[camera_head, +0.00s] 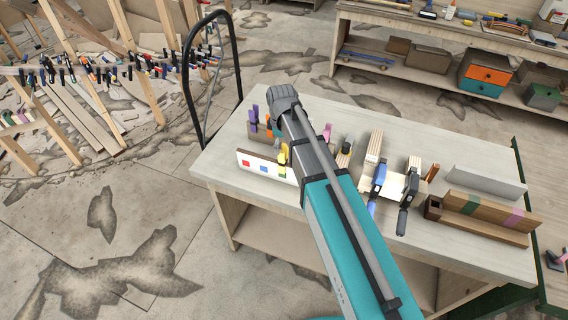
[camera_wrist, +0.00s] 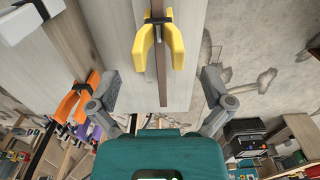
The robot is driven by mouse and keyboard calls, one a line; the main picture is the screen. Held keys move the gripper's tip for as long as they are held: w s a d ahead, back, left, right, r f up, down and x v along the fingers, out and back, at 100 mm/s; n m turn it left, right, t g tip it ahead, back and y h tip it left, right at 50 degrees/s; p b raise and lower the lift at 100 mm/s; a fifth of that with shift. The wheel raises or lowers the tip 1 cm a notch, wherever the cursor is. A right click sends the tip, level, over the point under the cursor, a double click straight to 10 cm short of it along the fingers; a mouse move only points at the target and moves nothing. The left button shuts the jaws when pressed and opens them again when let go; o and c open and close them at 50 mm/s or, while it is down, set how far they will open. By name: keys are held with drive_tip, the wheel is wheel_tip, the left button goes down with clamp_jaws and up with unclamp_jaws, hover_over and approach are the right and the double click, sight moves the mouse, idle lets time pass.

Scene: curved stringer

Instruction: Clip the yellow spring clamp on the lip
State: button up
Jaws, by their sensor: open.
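The yellow spring clamp (camera_wrist: 173,42) is in the upper middle of the wrist view, its two yellow arms on either side of a thin brown strip (camera_wrist: 162,85). In the head view a yellow clamp (camera_head: 283,157) shows just left of my arm, at a white board with coloured squares (camera_head: 250,163). My gripper (camera_wrist: 161,78) is open and empty; its fingers are spread wide on both sides of the strip, apart from the yellow clamp. In the head view my arm hides most of this spot. I cannot tell which edge is the lip.
An orange clamp (camera_wrist: 72,103) is close beside my left finger in the wrist view. Purple clamps (camera_head: 254,116), a blue clamp (camera_head: 378,178) and wood blocks stand on the workbench (camera_head: 480,264). A curved stringer with several clamps (camera_head: 110,72) stands at the left.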

drive_tip(key=shift+f, duration=0.1)
drive_tip(key=shift+d+f+b, duration=0.2)
drive_tip(key=shift+f+b, duration=2.35)
drive_tip(key=shift+b, duration=0.1)
drive_tip(key=shift+s, duration=0.1)
drive_tip(key=c, duration=1.3)
drive_tip(key=shift+r, duration=0.15)
wheel_tip(320, 180, up, 10)
drive_tip(key=p, duration=1)
drive_tip(key=shift+f, duration=0.2)
